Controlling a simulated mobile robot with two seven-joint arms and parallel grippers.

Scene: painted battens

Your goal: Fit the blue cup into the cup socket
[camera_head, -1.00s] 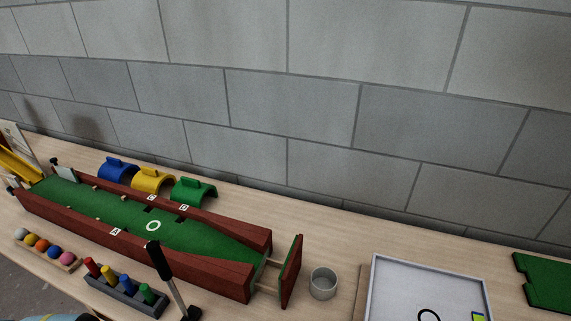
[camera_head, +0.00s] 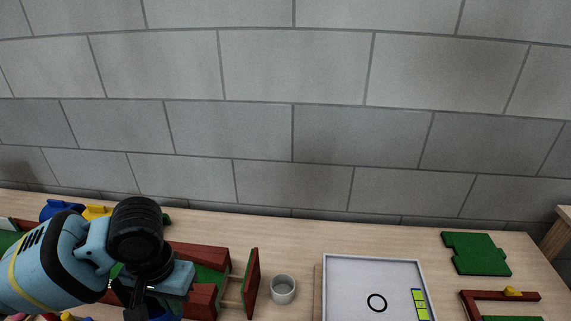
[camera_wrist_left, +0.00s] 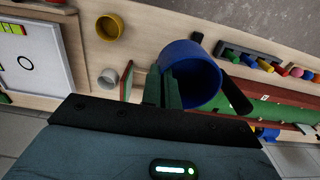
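My left gripper (camera_head: 140,296) hangs over the green-floored lane near its right end. In the left wrist view its fingers (camera_wrist_left: 163,90) are closed together on the wall of the blue cup (camera_wrist_left: 205,60), whose open mouth faces the camera. In the head view only a blue sliver of the cup (camera_head: 166,313) shows beneath the gripper. A grey round open-topped holder (camera_head: 283,289) stands upright and empty-looking on the table, right of the lane; it also shows in the left wrist view (camera_wrist_left: 108,78). I cannot tell whether it is the cup socket. My right gripper is out of view.
A red-and-green end board (camera_head: 251,284) stands between lane and grey holder. A white-framed tray (camera_head: 374,258) lies to the right. A yellow cup (camera_wrist_left: 109,27) and colored pegs (camera_wrist_left: 235,58) show in the left wrist view. Green puzzle-shaped board (camera_head: 476,254) lies further right.

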